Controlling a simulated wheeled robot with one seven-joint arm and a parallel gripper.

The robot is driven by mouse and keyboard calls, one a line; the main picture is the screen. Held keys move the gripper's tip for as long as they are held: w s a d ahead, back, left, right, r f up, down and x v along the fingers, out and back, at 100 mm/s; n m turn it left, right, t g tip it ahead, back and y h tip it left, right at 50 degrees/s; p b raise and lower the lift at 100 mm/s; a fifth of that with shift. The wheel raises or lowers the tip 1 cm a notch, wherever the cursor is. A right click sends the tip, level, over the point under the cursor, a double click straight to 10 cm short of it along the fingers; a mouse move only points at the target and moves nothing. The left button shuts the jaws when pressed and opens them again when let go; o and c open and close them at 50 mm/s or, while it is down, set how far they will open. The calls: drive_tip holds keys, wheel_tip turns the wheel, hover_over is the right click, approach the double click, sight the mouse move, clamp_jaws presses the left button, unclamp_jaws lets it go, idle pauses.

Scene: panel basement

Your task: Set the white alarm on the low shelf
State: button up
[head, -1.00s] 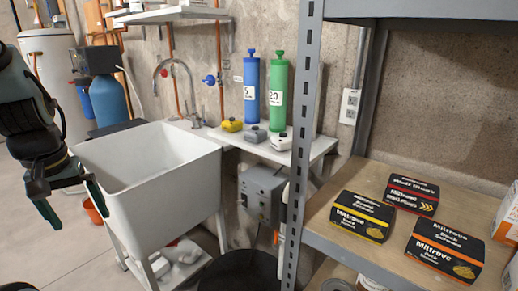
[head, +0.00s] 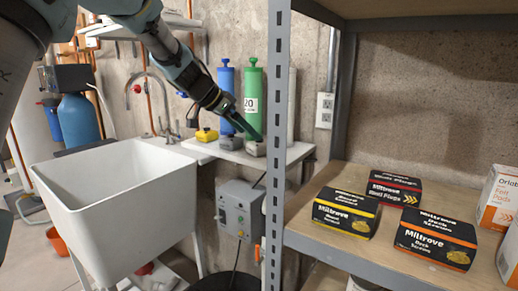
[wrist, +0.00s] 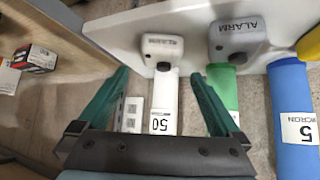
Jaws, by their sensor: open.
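The white alarm (head: 256,149) sits at the right end of a row of alarms on the white ledge (head: 290,153) beside the sink. In the wrist view the white alarm (wrist: 162,49) lies just beyond the fingertips, between their lines. My gripper (head: 250,134) is open and empty, pointing down at it in the head view. Its two green fingers (wrist: 160,75) are spread in the wrist view. A grey alarm (head: 231,142) and a yellow alarm (head: 206,135) stand to its left. Which surface is the low shelf I cannot tell for certain.
Green (head: 254,98) and blue (head: 227,92) filter cylinders stand behind the alarms, with a white cylinder (wrist: 163,105) near. The rack's wooden shelf (head: 320,250) holds several boxes. The white sink (head: 115,190) is left.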

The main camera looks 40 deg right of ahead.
sight(259, 143)
drive_tip(key=p+x, duration=0.2)
drive_tip(key=x, duration=0.3)
drive_tip(key=shift+d+f, duration=0.2)
drive_tip(key=shift+d, duration=0.1)
drive_tip(key=shift+d+f+p, duration=0.3)
drive_tip(key=shift+d+f, duration=0.1)
drive_tip(key=shift+f, duration=0.15)
drive_tip(key=shift+c, duration=0.2)
